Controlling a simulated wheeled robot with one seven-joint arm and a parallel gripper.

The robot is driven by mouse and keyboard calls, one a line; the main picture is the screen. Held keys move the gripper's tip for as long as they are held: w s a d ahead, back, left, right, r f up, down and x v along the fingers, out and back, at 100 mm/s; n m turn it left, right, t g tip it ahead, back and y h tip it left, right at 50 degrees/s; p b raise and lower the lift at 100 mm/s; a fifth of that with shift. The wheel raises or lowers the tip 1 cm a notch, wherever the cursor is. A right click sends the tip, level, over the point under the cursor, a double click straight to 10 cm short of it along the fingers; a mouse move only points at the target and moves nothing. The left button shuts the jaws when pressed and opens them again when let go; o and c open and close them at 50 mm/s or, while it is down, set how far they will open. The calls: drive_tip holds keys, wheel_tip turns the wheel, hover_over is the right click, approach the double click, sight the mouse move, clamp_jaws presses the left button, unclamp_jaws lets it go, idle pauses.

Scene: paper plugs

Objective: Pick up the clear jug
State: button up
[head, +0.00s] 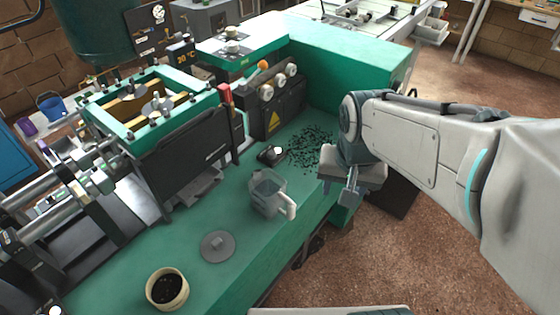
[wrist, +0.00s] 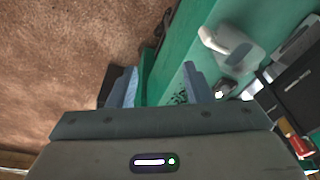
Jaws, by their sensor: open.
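The clear jug (head: 267,191) stands upright on the green machine bench, with its white handle toward the front right. It also shows in the wrist view (wrist: 238,50), up and to the right of the fingers. My gripper (head: 349,195) is to the right of the jug, off the bench's front edge in the head view. In the wrist view its two fingers (wrist: 158,85) are apart with nothing between them. The gripper is not touching the jug.
A grey disc lid (head: 217,246) and a cream pot of dark contents (head: 167,289) stand on the bench. A small black object (head: 271,155) and scattered black bits (head: 311,148) lie behind the jug. A black machine frame (head: 185,150) rises to the left.

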sight(291, 203)
drive_tip(key=w+a+f+m+g+p, duration=0.1)
drive_tip(key=w+a+f+m, duration=0.1)
drive_tip(key=w+a+m, duration=0.15)
drive_tip(key=w+a+f+m+g, duration=0.1)
drive_tip(key=w+a+f+m, duration=0.1)
drive_tip(key=w+a, duration=0.3)
drive_tip(key=f, duration=0.8)
drive_tip(key=shift+a+f, duration=0.25)
drive_tip(key=shift+s+a+f+p, duration=0.1)
drive_tip(key=shift+f+p, duration=0.15)
drive_tip(key=shift+f, duration=1.05)
drive_tip(key=shift+s+a+f+p, duration=0.1)
drive_tip(key=shift+f+p, duration=0.15)
drive_tip(key=shift+f, duration=1.05)
clamp_jaws()
